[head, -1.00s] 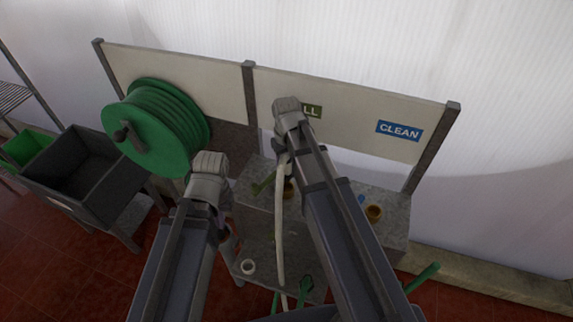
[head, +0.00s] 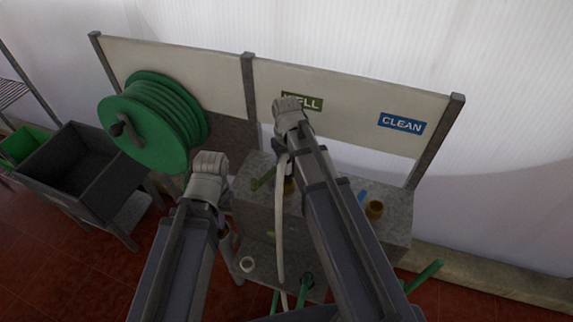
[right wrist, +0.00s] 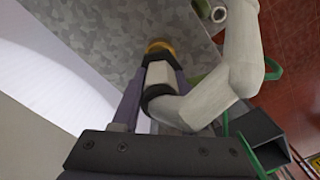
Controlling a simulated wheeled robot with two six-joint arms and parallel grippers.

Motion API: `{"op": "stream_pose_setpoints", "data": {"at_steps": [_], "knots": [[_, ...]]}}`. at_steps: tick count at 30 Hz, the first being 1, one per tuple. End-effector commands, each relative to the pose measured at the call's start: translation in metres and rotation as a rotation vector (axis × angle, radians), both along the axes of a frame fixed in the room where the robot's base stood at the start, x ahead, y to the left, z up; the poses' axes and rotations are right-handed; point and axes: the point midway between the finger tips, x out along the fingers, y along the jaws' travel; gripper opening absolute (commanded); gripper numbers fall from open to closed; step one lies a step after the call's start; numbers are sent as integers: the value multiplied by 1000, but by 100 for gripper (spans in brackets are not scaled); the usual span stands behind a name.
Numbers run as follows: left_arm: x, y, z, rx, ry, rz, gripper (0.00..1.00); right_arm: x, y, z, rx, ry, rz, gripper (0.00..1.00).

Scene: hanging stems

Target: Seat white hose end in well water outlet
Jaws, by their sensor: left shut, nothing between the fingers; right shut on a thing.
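The white hose (head: 281,215) hangs down from my right gripper (head: 281,150), which is partly hidden behind its own wrist. In the right wrist view, my right gripper (right wrist: 158,92) is shut on the hose end (right wrist: 158,73), near its black collar (right wrist: 152,97). The hose bends away to the right. The brass well outlet (right wrist: 160,46) lies right beyond the hose tip, roughly in line; I cannot tell whether the tip is inside it. In the head view the well outlet (head: 289,187) is partly hidden by hose and arm. My left gripper (head: 222,215) is shut and empty, left of the stand.
An olive lever (head: 263,178) is beside the well outlet. The clean outlet (head: 376,208) with a blue lever (head: 362,196) is to the right. A green hose reel (head: 150,122) and a dark sink (head: 80,170) are at left. A white ring (head: 247,265) sits low on the stand.

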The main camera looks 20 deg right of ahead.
Motion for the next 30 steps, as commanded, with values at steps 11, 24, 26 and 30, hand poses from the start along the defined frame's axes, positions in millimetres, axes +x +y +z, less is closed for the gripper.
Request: {"op": "stream_pose_setpoints", "data": {"at_steps": [11,24,26,30], "knots": [[0,0,-15,0,0,0,0,0,0,-15,0,0,0,0],[0,0,-29,0,0,0,0,0,0,-29,0,0,0,0],[0,0,-31,0,0,0,0,0,0,-31,0,0,0,0],[0,0,-36,0,0,0,0,0,0,-36,0,0,0,0]]}}
